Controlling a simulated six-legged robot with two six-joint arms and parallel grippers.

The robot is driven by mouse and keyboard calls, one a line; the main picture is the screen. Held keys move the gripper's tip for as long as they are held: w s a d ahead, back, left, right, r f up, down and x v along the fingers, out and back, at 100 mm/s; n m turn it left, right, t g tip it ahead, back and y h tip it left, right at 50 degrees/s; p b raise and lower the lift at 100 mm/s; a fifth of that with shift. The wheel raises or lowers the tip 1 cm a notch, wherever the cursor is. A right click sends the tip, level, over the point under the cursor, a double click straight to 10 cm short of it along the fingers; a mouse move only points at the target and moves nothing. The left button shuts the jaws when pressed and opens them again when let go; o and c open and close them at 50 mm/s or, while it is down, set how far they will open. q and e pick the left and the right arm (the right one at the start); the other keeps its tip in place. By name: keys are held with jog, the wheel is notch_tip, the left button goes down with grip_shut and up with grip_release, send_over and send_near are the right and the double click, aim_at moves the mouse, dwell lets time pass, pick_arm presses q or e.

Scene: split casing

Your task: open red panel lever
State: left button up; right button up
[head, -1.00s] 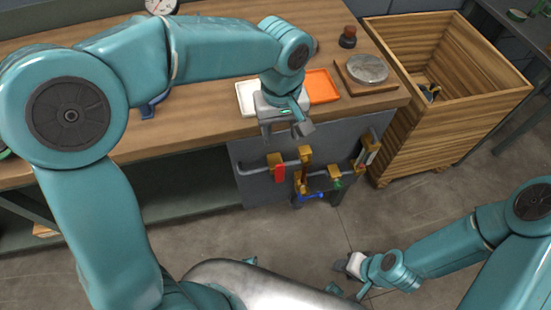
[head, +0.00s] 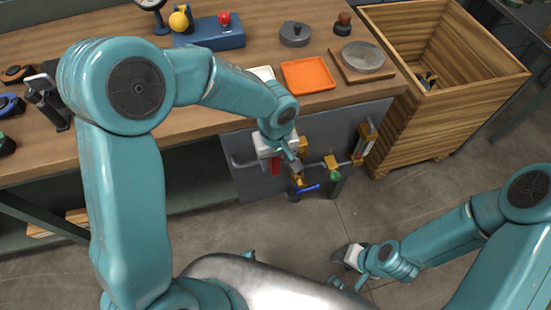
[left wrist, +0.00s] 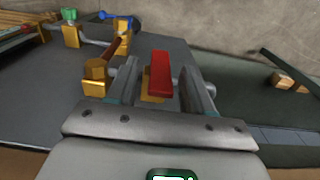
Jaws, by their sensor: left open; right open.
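The grey panel (head: 335,130) on the bench front carries pipes and valves. The red lever (head: 275,167) is partly hidden behind my left gripper (head: 286,159) in the head view. In the left wrist view, the red lever (left wrist: 161,75) stands between the two open fingers of my left gripper (left wrist: 160,88), with gaps on both sides. Its brass valve body lies behind it. My right gripper (head: 345,256) is open and empty, low over the floor, away from the panel.
A blue-handled valve (head: 308,188) and a green-handled valve (head: 334,172) sit beside the red lever. A wooden crate (head: 450,110) stands right of the bench. The bench top holds an orange tray (head: 307,75) and a scale-like round plate (head: 363,57).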

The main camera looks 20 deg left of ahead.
pick_arm(q)
jog(key=shift+f, duration=0.2)
grip_shut()
